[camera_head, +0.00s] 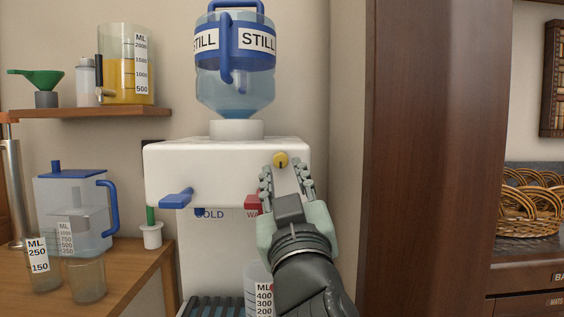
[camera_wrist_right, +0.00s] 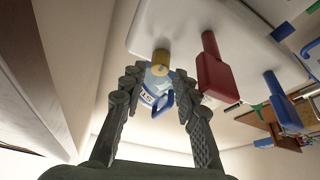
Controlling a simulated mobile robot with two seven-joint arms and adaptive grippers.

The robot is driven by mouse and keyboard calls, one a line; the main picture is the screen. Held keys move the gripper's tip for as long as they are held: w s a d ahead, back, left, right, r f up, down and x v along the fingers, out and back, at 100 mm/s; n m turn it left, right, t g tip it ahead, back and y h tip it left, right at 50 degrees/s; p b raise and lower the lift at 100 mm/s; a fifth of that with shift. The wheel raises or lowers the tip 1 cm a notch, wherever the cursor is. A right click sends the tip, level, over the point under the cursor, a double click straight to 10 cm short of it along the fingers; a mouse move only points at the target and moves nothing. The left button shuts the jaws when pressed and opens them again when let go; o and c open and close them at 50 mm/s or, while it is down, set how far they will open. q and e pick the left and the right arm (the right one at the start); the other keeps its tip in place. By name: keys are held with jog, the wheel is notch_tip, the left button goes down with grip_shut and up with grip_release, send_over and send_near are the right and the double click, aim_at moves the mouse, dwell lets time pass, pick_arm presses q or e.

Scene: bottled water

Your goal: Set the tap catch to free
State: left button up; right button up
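A small round yellow knob (camera_head: 280,160), apparently the tap catch, sits on the front of the white water dispenser (camera_head: 215,165), above the red tap (camera_head: 253,203). A dark mark shows on its face. My right gripper (camera_head: 285,172) is open at the knob, with fingers spread and nothing held. In the right wrist view the knob (camera_wrist_right: 161,57) shows just beyond and between the fingertips (camera_wrist_right: 159,78); I cannot tell whether they touch it. The red tap (camera_wrist_right: 214,70) is beside the right finger there. The blue tap (camera_head: 176,199) is farther left. My left gripper is out of view.
A STILL water bottle (camera_head: 235,75) stands inverted on the dispenser. A measuring cup (camera_head: 258,280) is below the taps, partly hidden by my right arm. A wooden side table (camera_head: 125,275) holds a blue-lidded jug (camera_head: 75,210). A brown panel (camera_head: 425,150) stands right.

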aim_at(281, 164)
jog(key=shift+x, duration=1.5)
jog(key=shift+c, duration=0.3)
grip_shut()
